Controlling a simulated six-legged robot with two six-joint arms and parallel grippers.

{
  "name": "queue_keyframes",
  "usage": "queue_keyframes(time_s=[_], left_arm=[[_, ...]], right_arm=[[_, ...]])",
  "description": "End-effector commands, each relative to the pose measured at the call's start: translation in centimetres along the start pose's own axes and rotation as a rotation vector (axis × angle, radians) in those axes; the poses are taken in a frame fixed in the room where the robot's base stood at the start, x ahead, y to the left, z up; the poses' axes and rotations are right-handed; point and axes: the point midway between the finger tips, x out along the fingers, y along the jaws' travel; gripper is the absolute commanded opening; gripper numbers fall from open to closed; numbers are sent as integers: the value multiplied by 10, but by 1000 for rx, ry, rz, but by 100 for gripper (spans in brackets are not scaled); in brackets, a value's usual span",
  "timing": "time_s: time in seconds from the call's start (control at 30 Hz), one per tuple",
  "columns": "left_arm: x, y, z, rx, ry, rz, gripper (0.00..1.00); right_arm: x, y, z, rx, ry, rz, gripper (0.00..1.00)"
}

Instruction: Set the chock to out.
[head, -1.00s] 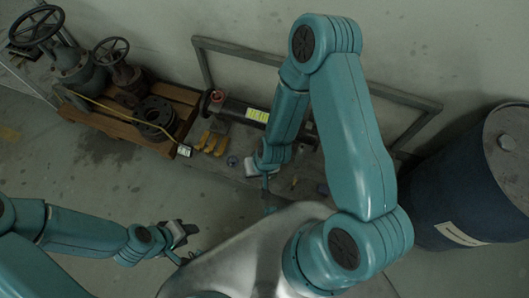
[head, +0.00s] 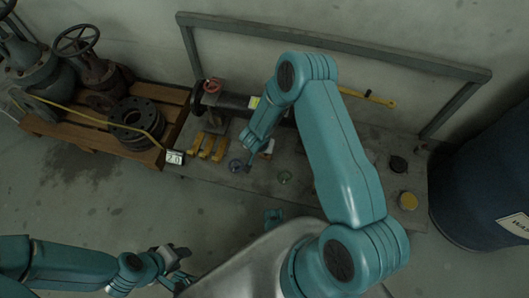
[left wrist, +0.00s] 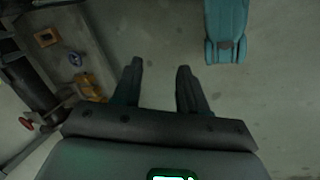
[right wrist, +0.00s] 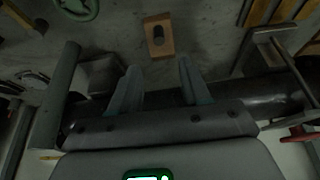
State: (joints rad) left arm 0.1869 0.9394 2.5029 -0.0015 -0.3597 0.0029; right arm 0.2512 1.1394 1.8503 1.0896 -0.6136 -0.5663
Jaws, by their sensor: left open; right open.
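A tan block with a dark slot (right wrist: 158,38) lies in front of the black pipe (right wrist: 225,95) in the right wrist view; it may be the chock, but I cannot tell for sure. It also shows in the left wrist view (left wrist: 46,37). My right gripper (right wrist: 157,78) is open and empty, its fingers over the pipe and pointing toward the block. In the head view my right gripper (head: 250,138) is above the bench and partly hides this spot. My left gripper (head: 180,256) is open and empty above the floor, away from the bench.
Yellow pieces (head: 207,146) lie on the bench (head: 330,195), left of my right gripper. A red handwheel (head: 212,86) stands by the pipe. A pallet (head: 60,137) with valves is at left, a dark blue barrel (head: 485,180) at right. A grey rail (head: 330,45) runs behind.

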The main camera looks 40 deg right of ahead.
Motion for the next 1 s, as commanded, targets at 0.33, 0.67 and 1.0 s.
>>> queue_keyframes(time_s=[0.33,0.67,1.0], left_arm=[[33,-18,-9,-23,23,-3,43],[41,-21,-16,-21,45,-2,43],[41,-21,-16,-21,46,-2,43]], right_arm=[[84,1,2,1,0,1,47],[108,-2,0,-1,0,-1,47],[107,-3,0,-1,0,-1,8]])
